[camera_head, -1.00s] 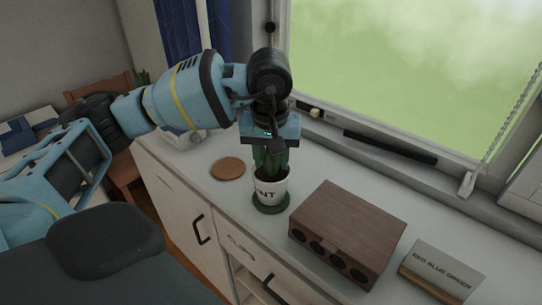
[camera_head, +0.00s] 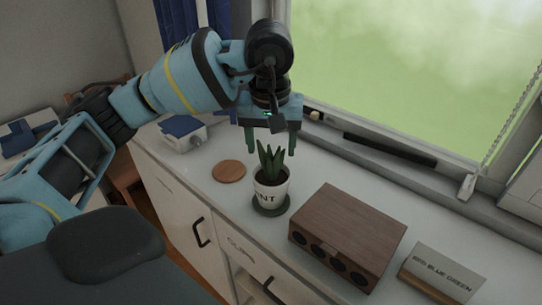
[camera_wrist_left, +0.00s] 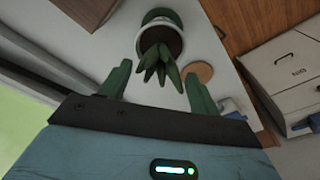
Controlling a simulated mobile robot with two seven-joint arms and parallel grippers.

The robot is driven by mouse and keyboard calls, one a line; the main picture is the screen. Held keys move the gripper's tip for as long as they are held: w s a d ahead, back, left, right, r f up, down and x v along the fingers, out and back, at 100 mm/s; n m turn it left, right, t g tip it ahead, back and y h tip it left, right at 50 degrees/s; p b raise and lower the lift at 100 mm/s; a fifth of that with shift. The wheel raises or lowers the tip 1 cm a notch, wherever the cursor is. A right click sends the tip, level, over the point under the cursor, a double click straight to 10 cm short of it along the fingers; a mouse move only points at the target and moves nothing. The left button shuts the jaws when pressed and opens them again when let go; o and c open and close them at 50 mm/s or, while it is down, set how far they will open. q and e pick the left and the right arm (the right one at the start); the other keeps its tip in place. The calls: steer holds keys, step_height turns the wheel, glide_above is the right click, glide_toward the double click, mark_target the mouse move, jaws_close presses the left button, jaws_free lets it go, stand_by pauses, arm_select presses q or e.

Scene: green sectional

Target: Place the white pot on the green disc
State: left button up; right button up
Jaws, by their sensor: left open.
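The white pot (camera_head: 266,197) with dark lettering and a green spiky plant (camera_head: 272,162) stands upright on the green disc (camera_head: 270,209) on the white counter. The disc's rim shows around the pot's base. My left gripper (camera_head: 271,146) is open and empty, above and behind the pot, with its fingers apart from it. In the left wrist view the plant (camera_wrist_left: 158,62) shows between and beyond the open fingers (camera_wrist_left: 158,85), with the pot (camera_wrist_left: 160,30) behind it. My right gripper is not in view.
A round wooden disc (camera_head: 229,171) lies left of the pot. A brown wooden box with round openings (camera_head: 346,236) stands close at the right, with a lettered sign (camera_head: 442,272) beyond it. A blue and white object (camera_head: 184,132) is at the back left. The window borders the counter.

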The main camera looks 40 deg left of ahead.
arm_select(q)
steer(key=r, duration=0.7)
steer(key=shift+s+d+p, duration=0.25)
steer(key=shift+s+p, duration=0.1)
steer(key=shift+s, duration=0.05)
stand_by(2.1)
